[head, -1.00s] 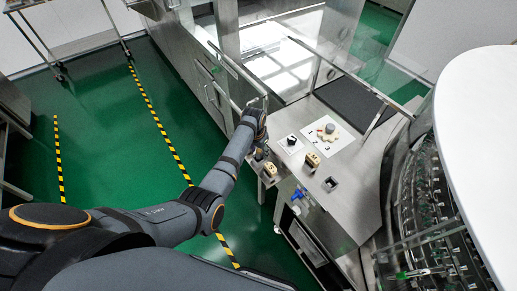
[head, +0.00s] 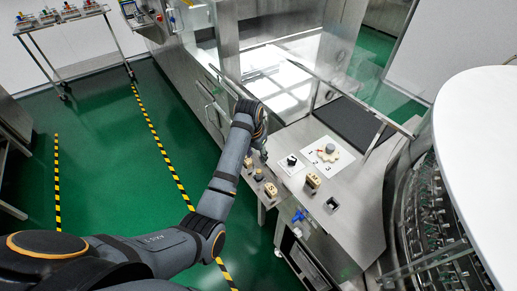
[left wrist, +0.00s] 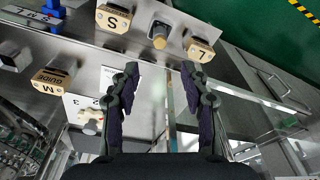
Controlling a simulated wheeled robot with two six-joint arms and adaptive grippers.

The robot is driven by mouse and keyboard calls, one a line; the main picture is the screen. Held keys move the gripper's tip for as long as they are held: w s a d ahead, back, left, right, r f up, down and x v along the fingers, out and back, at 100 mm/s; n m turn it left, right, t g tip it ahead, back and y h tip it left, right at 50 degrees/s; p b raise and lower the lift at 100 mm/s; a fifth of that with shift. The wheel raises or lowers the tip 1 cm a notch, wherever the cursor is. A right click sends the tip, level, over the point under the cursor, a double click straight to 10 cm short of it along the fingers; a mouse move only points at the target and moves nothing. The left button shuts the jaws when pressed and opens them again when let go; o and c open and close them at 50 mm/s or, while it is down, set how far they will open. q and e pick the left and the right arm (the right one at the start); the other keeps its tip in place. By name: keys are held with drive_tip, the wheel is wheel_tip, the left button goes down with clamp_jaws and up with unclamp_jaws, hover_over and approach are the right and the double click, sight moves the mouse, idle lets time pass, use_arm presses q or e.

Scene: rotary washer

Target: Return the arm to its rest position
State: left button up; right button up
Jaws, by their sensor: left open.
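My left arm (head: 228,165) reaches from the lower left toward the steel counter, and its wrist is at the counter's left edge. My left gripper (left wrist: 160,75) is open and empty in the left wrist view. Its two dark fingers stand apart, with the counter's edge seen between and beyond them. In the head view the fingers are mostly hidden by the wrist. My right arm and gripper are not in view.
The steel counter (head: 350,210) bears a star-shaped wheel (head: 328,150), a black knob (head: 291,160) and an M guide block (head: 312,182). S (left wrist: 113,18) and L blocks (left wrist: 200,48) sit on a side ledge. A glass-sided machine (head: 425,200) is at right. Green floor is clear at left.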

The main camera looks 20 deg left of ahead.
use_arm(q)
drive_tip(key=s+a+f+n, duration=0.1)
drive_tip(key=s+a+f, duration=0.15)
drive_tip(key=s, duration=0.25)
drive_tip(key=s+a+f, duration=0.2)
drive_tip(key=s+f, duration=0.1)
drive_tip(key=s, duration=0.2)
drive_tip(key=s+a+r+n+t+y, duration=0.1)
drive_tip(key=s+a+r+t, duration=0.1)
drive_tip(key=s, duration=1.3)
drive_tip(key=s+a+f+g+b, duration=0.1)
drive_tip(key=s+a+f, duration=0.1)
drive_tip(key=f, duration=1.3)
drive_tip(key=s+a+f+g+b, duration=0.1)
drive_tip(key=s+f, duration=0.1)
drive_tip(key=f, duration=1.2)
drive_tip(key=s+a+f, duration=0.1)
drive_tip(key=s+f, duration=1.5)
drive_tip(key=s, duration=0.1)
drive_tip(key=shift+n+g+b, duration=0.3)
drive_tip(key=shift+b, duration=0.15)
drive_tip(key=shift+c, duration=0.2)
